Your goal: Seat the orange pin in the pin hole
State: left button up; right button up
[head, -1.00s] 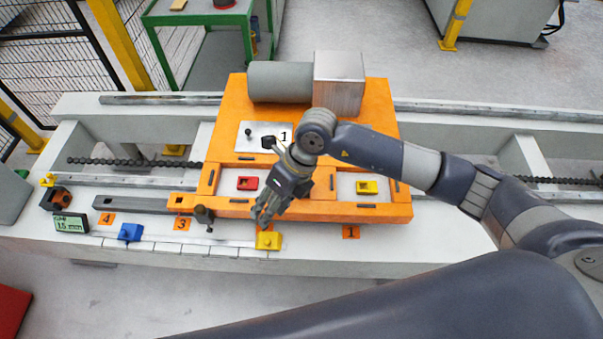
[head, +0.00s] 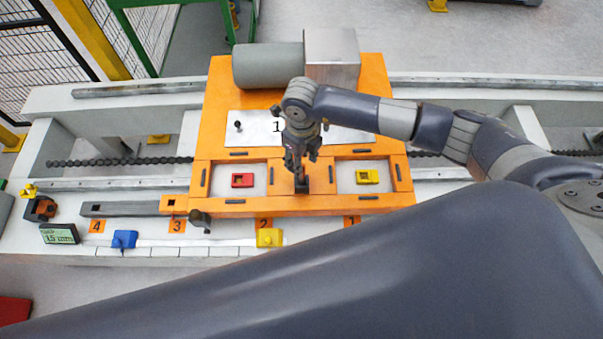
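My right gripper (head: 299,176) points down over the middle panel of the orange plate, close above a dark slot (head: 302,186). I cannot tell whether it touches the panel or whether its fingers are apart. I cannot make out a clear orange pin. A small orange-and-dark piece (head: 41,209) sits at the far left of the beam. An orange block with a dark square hole (head: 172,204) is at the end of a grey bar; I cannot tell whether this is the pin hole. My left gripper is out of view.
The orange plate (head: 222,107) carries a grey cylinder and metal box (head: 331,58), plus red (head: 242,180) and yellow (head: 367,177) blocks in recesses. A blue block (head: 124,239), yellow block (head: 269,238) and gauge (head: 60,234) line the front ledge. My arm hides the lower right.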

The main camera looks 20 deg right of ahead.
jog(key=shift+f+p, duration=0.3)
jog(key=shift+f, duration=0.1)
notch_tip(320, 180, down, 4)
jog(key=shift+f+p, duration=0.2)
jog(key=shift+p, duration=0.35)
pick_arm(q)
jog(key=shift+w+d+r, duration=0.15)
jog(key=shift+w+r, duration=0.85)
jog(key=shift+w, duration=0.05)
pick_arm(e)
jog(key=shift+s, duration=0.1)
grip_shut()
